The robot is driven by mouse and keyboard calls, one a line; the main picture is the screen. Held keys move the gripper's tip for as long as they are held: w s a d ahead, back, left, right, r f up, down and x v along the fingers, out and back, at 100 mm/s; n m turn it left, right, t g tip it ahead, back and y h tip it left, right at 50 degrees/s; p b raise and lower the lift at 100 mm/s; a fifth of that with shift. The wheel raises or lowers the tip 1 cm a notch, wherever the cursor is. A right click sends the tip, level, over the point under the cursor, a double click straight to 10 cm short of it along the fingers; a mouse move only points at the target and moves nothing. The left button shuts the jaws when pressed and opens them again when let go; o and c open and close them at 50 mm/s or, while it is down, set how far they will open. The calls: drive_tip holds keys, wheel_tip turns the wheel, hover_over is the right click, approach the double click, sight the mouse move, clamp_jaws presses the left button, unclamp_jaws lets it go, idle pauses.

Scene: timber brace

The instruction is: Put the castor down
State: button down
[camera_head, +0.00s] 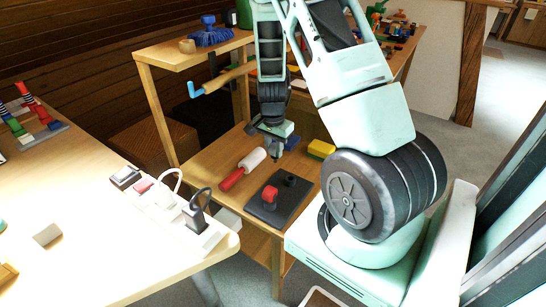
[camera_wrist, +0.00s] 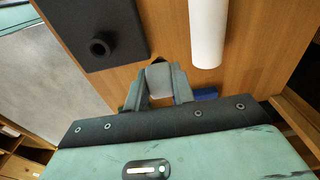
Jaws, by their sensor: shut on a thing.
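My gripper (camera_head: 276,150) is above the lower wooden shelf (camera_head: 222,163), behind a white roller with a red handle. In the wrist view my gripper (camera_wrist: 160,76) is shut on a small grey piece (camera_wrist: 160,80), which I take to be the castor. Only part of it shows between the fingers, and its lower side is hidden. I cannot tell whether it touches the wood. In the head view it is too small to make out.
The roller (camera_head: 251,161) lies beside a black board (camera_head: 279,202) with a red knob and a black peg. The board (camera_wrist: 75,20) and roller (camera_wrist: 207,30) flank the jaws in the wrist view. A yellow block (camera_head: 321,148) lies right. A table (camera_head: 90,220) stands left.

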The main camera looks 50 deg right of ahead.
sight(274, 156)
drive_tip(key=shift+f, duration=1.55)
drive_tip(key=shift+b, duration=0.3)
drive_tip(key=shift+f, duration=0.35)
drive_tip(key=c, duration=1.1)
unclamp_jaws()
drive_tip(key=shift+c, duration=0.2)
drive_tip(key=shift+r, duration=0.1)
drive_tip(key=r+p, duration=0.1)
drive_tip(key=r, duration=0.7)
drive_tip(key=r+p, duration=0.1)
drive_tip(key=r, duration=0.3)
drive_tip(key=shift+s+a+r+p, duration=0.1)
drive_tip(key=shift+a+r+p, duration=0.2)
drive_tip(key=shift+a, duration=0.1)
drive_tip(key=shift+f, duration=0.1)
